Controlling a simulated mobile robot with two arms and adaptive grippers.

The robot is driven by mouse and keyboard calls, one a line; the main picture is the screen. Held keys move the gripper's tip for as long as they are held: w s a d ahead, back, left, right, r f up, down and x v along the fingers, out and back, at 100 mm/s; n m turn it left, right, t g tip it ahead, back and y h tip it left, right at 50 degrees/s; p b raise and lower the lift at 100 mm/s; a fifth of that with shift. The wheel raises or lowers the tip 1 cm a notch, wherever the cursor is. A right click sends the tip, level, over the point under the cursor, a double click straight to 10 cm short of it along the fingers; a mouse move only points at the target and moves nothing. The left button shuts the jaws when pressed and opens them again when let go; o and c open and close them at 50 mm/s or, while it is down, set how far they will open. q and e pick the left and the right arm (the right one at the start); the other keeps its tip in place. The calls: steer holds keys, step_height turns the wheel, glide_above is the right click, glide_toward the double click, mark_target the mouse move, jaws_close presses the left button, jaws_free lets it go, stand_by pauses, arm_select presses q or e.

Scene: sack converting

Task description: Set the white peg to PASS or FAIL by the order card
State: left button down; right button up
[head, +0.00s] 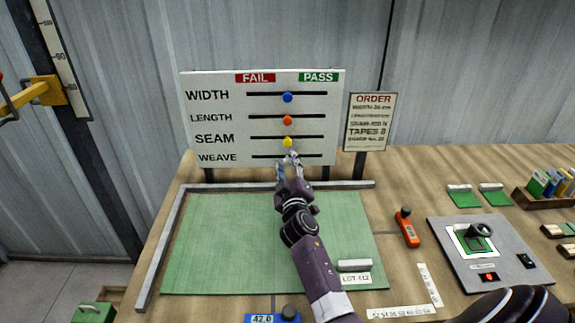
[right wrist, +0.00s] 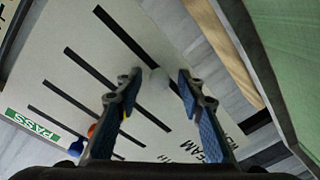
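The white peg (right wrist: 159,77) sits in the weave slot, seen in the right wrist view between my right gripper's fingers. FAIL is the red label at the left, PASS (head: 318,77) the green one at the right. The order card (head: 370,121) stands right of the board; "TAPES 8" reads, most smaller lines are blurred. My left gripper is not in view.
Blue (head: 287,97), orange (head: 287,120) and yellow (head: 287,142) pegs sit mid-slot above the WEAVE row. A green mat (head: 230,240) with a metal edge lies below the board. An orange tool (head: 407,228) and a grey inspection plate (head: 450,235) lie to the right.

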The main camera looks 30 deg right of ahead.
steer(key=shift+c, duration=2)
jaws_close()
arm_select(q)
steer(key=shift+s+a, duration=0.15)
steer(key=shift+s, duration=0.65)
